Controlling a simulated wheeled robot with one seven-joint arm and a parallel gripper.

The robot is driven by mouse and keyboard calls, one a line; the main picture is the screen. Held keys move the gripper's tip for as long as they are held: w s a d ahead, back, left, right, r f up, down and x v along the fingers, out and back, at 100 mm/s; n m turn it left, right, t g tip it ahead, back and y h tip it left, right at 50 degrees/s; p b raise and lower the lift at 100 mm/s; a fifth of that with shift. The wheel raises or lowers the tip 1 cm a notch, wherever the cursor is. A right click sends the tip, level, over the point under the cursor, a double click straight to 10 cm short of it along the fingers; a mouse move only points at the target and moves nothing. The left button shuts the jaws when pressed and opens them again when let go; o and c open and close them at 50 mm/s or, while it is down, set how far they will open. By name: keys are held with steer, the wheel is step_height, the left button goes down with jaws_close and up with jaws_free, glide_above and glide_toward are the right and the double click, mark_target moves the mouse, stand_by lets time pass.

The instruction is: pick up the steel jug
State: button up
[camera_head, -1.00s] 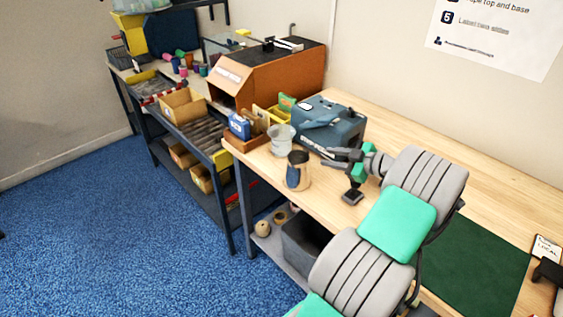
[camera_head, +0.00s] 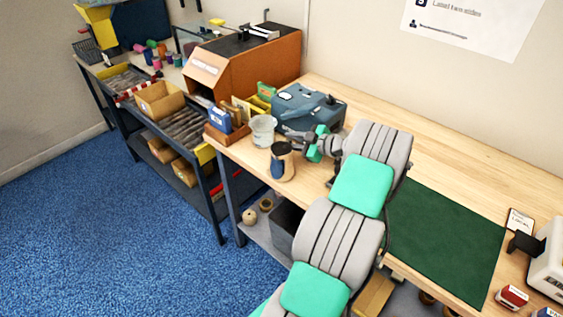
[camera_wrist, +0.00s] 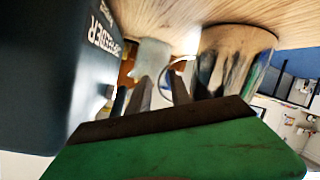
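The steel jug (camera_head: 282,162) stands upright on the wooden bench near its front edge. In the wrist view the shiny jug (camera_wrist: 236,58) is at upper right, with its curved handle turned toward my fingers. My gripper (camera_wrist: 160,78) is open, its two fingers apart and pointing toward the handle side. I cannot tell whether the handle lies between the fingertips. In the head view my gripper (camera_head: 300,138) is just right of the jug, and its fingertips are small there.
A pale grey cup (camera_head: 262,131) stands close behind the jug, left of it. A dark blue-grey feeder machine (camera_head: 308,106) sits close behind my gripper and fills the left of the wrist view. A green mat (camera_head: 445,238) lies clear at right.

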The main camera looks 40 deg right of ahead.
jaws_close()
steer(key=shift+r, duration=0.1)
stand_by(1.1)
